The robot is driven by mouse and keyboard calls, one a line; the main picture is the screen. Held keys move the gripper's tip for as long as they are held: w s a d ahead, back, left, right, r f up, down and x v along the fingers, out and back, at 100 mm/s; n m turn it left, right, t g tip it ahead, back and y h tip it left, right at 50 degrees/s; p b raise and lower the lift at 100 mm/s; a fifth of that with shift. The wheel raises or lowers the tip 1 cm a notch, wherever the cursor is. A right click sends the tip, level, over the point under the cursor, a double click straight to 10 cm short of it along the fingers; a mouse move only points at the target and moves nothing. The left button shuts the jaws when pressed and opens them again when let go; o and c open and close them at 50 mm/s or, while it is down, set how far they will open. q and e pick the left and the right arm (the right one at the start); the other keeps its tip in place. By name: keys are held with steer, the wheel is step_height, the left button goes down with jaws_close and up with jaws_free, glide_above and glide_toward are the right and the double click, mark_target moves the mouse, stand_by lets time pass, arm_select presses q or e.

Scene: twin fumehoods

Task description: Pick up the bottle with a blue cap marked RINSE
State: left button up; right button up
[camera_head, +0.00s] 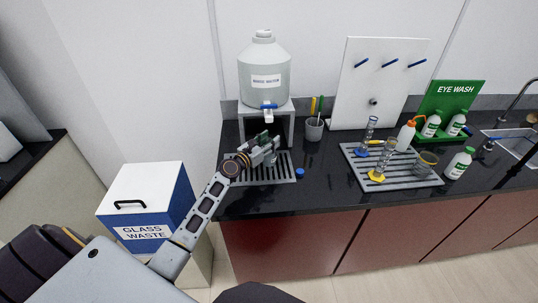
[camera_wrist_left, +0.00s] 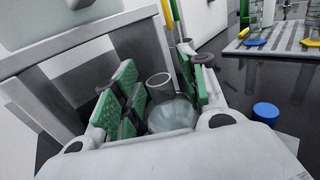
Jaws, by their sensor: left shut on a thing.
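My left gripper (camera_head: 268,147) is over the drip tray below the big water container. In the left wrist view its green pads stand on both sides of a clear open-necked bottle (camera_wrist_left: 172,110), and it is shut on it. The bottle's neck points up and has no cap on it. No RINSE marking shows on it, and the gripper hides most of it in the head view. A blue cap (camera_head: 300,173) lies on the black counter to the right of the drip tray; it also shows in the left wrist view (camera_wrist_left: 266,112). My right gripper is not in view.
The water container (camera_head: 264,85) stands on a grey stand, its blue tap above the drip tray (camera_head: 285,178). A pen cup (camera_head: 314,130) is behind right. A rack tray (camera_head: 410,181) holds cylinders, a wash bottle and a beaker. A glass waste bin (camera_head: 147,205) stands left.

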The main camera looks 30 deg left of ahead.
arm_select(q)
steer(key=shift+s+f, duration=0.1)
steer(key=shift+f, duration=0.05)
jaws_close()
steer(key=shift+d+f, duration=0.1)
steer(key=shift+f, duration=0.1)
steer(key=shift+d, duration=0.1)
steer(key=shift+r, duration=0.1)
steer(key=shift+r+p, duration=0.5)
steer(key=shift+r, duration=0.25)
steer(key=shift+r+p, duration=0.35)
steer(key=shift+r, duration=0.55)
steer(key=shift+s+a, duration=0.1)
steer(key=shift+a, duration=0.1)
steer(key=b+v, duration=0.2)
steer(key=v, duration=1.5)
steer(key=shift+s+r+b, duration=0.25)
steer(key=shift+r+b, duration=0.05)
steer(key=shift+r, duration=0.05)
